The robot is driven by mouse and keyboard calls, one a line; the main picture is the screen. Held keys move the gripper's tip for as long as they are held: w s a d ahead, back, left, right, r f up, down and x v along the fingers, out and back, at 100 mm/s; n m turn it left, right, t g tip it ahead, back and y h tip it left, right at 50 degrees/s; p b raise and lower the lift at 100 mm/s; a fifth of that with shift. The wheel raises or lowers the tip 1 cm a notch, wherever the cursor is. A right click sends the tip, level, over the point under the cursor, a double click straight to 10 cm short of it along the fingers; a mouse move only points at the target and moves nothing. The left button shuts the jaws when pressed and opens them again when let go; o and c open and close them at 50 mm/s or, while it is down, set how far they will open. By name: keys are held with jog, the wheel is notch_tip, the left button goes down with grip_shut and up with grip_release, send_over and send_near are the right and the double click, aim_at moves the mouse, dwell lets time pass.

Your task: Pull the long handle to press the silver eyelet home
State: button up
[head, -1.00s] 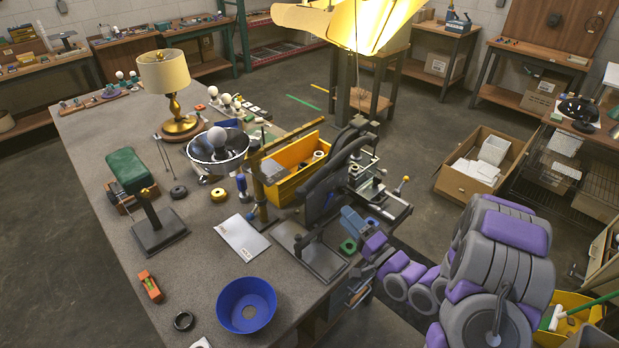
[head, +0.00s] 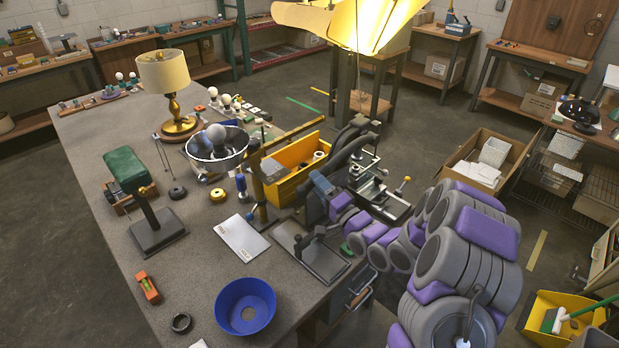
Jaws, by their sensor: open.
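My gripper (head: 321,184), blue-grey at the end of my purple and grey arm, is open over the right part of the bench. It overlaps a black, curved, press-like machine (head: 352,140) in the picture; I cannot tell whether they touch. The long handle cannot be told apart clearly from the machine's other dark parts. A flat grey base plate (head: 325,262) with a small black fitting lies below and in front of my gripper. The silver eyelet is too small or hidden to make out.
A white sheet (head: 241,237), blue bowl (head: 246,306) and green-padded stand (head: 125,168) occupy the bench (head: 95,165).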

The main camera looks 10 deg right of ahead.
jog(key=shift+x, duration=2.05)
jog(key=shift+c, duration=0.4)
jog(key=shift+s, duration=0.1)
grip_shut()
